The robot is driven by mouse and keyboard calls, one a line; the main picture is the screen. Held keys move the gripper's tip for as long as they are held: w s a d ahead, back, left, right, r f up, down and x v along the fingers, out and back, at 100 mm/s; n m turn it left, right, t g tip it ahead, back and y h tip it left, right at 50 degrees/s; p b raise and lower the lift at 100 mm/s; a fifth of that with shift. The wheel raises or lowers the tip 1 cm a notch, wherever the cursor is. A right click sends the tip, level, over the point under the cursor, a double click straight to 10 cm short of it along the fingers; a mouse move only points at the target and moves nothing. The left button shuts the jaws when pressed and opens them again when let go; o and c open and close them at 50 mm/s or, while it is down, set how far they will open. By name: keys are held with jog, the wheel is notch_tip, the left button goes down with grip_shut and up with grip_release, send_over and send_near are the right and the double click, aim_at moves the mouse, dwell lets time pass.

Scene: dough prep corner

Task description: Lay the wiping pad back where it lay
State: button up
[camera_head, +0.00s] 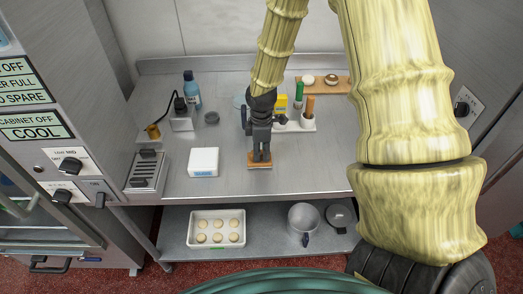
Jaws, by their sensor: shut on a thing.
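The wiping pad (259,167) is a small flat orange-brown block near the front edge of the steel counter (225,185). My gripper (261,157) points down over it and is shut on it from above. The dark fingers hide the pad's upper part. The pad looks level and very low over the counter; I cannot tell whether it touches the steel.
A white box (203,161) stands left of the pad. Below, a shelf holds a dough tray (216,241) and a pot (303,221).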

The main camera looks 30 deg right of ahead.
jog(key=shift+s+r, duration=0.15)
jog(key=shift+s, duration=0.1)
jog(key=shift+w+f, duration=0.15)
jog(key=shift+f, duration=0.15)
jog(key=shift+f, duration=0.2)
jog(key=o, duration=1.1)
jog(key=shift+c, duration=0.2)
jog(key=shift+r, duration=0.15)
notch_tip(320, 180, up, 12)
